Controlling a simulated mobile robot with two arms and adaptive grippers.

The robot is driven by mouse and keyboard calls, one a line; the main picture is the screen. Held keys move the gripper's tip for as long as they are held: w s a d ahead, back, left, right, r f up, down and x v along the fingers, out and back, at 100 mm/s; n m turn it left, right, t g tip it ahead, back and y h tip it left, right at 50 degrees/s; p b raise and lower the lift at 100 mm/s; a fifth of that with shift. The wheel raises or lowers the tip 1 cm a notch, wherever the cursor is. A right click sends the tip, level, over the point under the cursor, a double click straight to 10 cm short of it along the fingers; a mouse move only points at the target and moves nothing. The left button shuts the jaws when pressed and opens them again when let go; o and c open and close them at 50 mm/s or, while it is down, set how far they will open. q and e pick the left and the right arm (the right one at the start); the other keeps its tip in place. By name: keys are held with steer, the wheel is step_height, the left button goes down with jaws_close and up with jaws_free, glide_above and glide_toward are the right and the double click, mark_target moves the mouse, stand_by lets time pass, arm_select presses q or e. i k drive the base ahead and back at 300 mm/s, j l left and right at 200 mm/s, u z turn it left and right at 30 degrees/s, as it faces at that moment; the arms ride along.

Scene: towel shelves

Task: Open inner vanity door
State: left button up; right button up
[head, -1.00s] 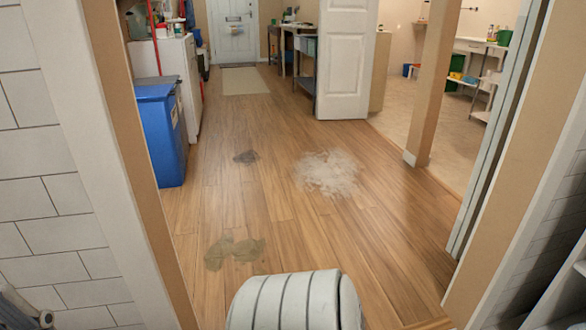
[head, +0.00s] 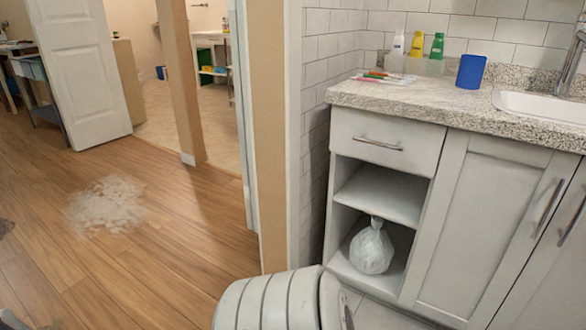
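The white vanity (head: 410,142) stands at the right of the head view. Its panelled door (head: 478,225) is shut, with a slanting bar handle (head: 547,203) near its right edge. A second door (head: 560,270) is cut off by the right picture edge, with its own handle (head: 571,222) close to the first. It also looks shut. I cannot tell from this frame which one is called the inner door. Neither of my grippers can be made out in the head view.
A drawer (head: 385,141) sits above open shelves, with a white bag (head: 371,248) on the lower one. A door frame post (head: 265,130) is left of the vanity. Wood floor lies beyond.

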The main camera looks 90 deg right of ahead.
mark_target(493, 198)
steer(key=z, duration=1.75)
